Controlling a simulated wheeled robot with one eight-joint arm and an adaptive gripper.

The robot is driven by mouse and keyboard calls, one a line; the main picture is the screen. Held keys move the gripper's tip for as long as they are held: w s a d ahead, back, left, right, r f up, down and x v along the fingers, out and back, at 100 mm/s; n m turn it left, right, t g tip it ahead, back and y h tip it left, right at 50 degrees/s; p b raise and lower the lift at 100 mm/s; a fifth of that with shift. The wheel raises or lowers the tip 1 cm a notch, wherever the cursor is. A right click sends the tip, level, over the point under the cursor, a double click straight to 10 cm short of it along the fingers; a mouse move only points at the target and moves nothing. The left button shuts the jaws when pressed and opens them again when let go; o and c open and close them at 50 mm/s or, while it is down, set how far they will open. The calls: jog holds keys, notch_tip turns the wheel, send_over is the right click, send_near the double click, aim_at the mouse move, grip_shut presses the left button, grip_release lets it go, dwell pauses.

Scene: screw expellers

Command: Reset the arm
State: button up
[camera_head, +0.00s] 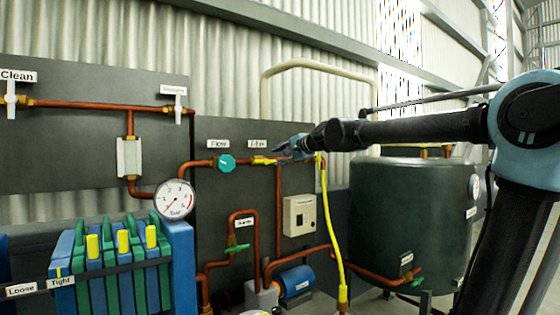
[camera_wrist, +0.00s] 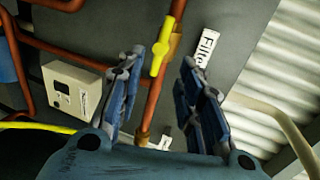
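My gripper (camera_head: 284,150) is at the end of my arm, which reaches in from the right toward the dark pipe panel. In the wrist view my gripper (camera_wrist: 161,60) has its two blue-grey fingers spread apart, with nothing held between them. A yellow valve handle (camera_wrist: 164,42) on a copper pipe shows beyond and between the fingertips, beside the "Filter" label (camera_wrist: 208,47). The handle also shows in the head view (camera_head: 262,160), just left of the gripper. I cannot tell the exact gap between them.
A yellow hose (camera_head: 332,230) hangs below the gripper. A dark tank (camera_head: 405,215) stands at the right under my arm. A pressure gauge (camera_head: 175,199), a teal knob (camera_head: 227,163) and a blue-green filter press (camera_head: 115,265) are to the left. A grey box (camera_head: 299,215) is on the panel.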

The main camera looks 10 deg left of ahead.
dwell(0.4)
jog(key=s+d+f+n+g+h, duration=0.25)
jog(key=s+d+f, duration=0.45)
jog(key=d+f, duration=0.45)
jog(key=s+d+f+n+g+h, duration=0.1)
jog(key=s+d+f+n+h, duration=0.15)
jog(key=s+d+f, duration=0.7)
jog(key=s+d+f+n+g+h, duration=0.1)
jog(key=s+d+f+n+h, duration=0.2)
jog(key=d+f, duration=1)
jog(key=s+d+f+g+h, duration=0.3)
jog(key=s+d+f, duration=0.5)
jog(key=s+f, duration=0.5)
jog(key=shift+s+d, duration=0.35)
jog(key=shift+d, duration=0.05)
